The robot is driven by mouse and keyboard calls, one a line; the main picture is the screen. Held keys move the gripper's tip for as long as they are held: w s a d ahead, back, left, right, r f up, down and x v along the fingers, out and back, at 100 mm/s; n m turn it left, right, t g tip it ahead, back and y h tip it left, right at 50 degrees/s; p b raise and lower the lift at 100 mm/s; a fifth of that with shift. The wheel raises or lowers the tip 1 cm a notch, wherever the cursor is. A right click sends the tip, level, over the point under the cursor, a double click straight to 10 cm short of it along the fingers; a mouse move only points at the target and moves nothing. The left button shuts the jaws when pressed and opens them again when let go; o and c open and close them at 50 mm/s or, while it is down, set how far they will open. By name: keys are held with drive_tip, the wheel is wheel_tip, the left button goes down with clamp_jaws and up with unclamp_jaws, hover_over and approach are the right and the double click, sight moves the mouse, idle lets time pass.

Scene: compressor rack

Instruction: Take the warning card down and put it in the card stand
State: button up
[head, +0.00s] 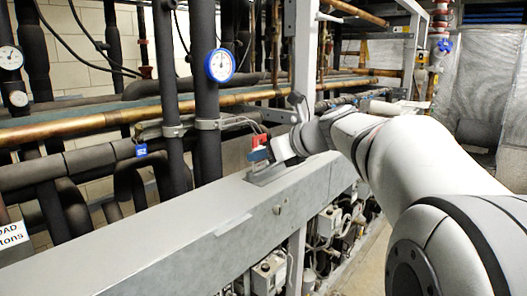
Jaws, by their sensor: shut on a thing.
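The warning card (259,147) appears as a small piece, red at the top and pale and blue below, just above the grey beam. My gripper (270,149) reaches in from the right and is shut on it. The fingers are small here and partly hidden by my wrist. A low grey piece (264,174), possibly the card stand, is on the beam top right below the card. I cannot tell whether the card touches it.
The grey beam (170,235) runs across the front, its top mostly clear. Dark insulated pipes, a copper pipe (70,126) and a blue-rimmed gauge (220,65) stand behind and left of my gripper. A grey upright (303,50) rises behind my wrist.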

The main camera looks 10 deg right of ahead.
drive_tip(key=shift+f, duration=0.15)
drive_tip(key=shift+f+b, duration=0.35)
drive_tip(key=shift+f, duration=0.15)
drive_tip(key=shift+f, duration=0.3)
idle(0.6)
drive_tip(key=shift+p, duration=0.3)
idle(0.4)
drive_tip(key=o, duration=0.8)
drive_tip(key=v, duration=0.7)
drive_tip(key=shift+s+d+r, duration=0.2)
drive_tip(key=shift+s, duration=0.1)
